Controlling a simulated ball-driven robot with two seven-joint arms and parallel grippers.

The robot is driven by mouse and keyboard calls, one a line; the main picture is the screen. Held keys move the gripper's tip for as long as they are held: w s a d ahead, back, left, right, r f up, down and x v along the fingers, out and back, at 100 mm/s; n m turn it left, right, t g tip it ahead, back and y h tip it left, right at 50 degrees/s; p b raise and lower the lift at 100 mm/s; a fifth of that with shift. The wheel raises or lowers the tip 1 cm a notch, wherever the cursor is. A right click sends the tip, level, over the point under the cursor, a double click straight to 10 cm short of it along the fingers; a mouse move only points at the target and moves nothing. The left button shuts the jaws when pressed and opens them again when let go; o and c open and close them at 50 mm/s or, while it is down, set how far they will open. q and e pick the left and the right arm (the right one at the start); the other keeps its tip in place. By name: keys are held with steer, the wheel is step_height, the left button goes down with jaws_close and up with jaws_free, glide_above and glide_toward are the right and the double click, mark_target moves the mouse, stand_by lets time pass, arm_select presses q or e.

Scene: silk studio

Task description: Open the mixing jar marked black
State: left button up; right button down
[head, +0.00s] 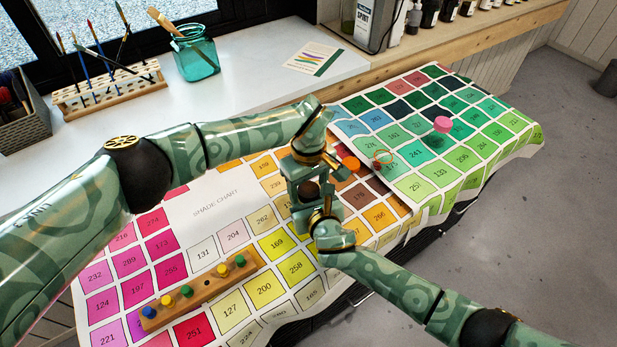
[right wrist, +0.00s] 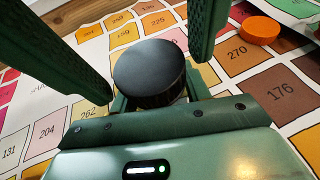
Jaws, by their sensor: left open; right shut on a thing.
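The jar with a black lid (right wrist: 150,75) stands upright between the fingers of my right gripper (head: 313,210), which is shut on its body. Its dark round top (head: 308,188) also shows between the two grippers in the head view. Its body is mostly hidden, and I can read no marking on it. My left gripper (head: 307,168) is just above the jar, coming from the far side. Its fingers are open, one on each side of the lid in the right wrist view, with gaps between them and the lid.
An orange lid (head: 350,163) lies right of the grippers on the shade chart (head: 200,215). Farther right are a clear jar with an orange rim (head: 383,157) and a pink-topped green jar (head: 442,125). A wooden block with coloured pegs (head: 203,290) lies at the front left.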

arm_select(q)
steer(key=c, duration=1)
steer(key=n, duration=0.3)
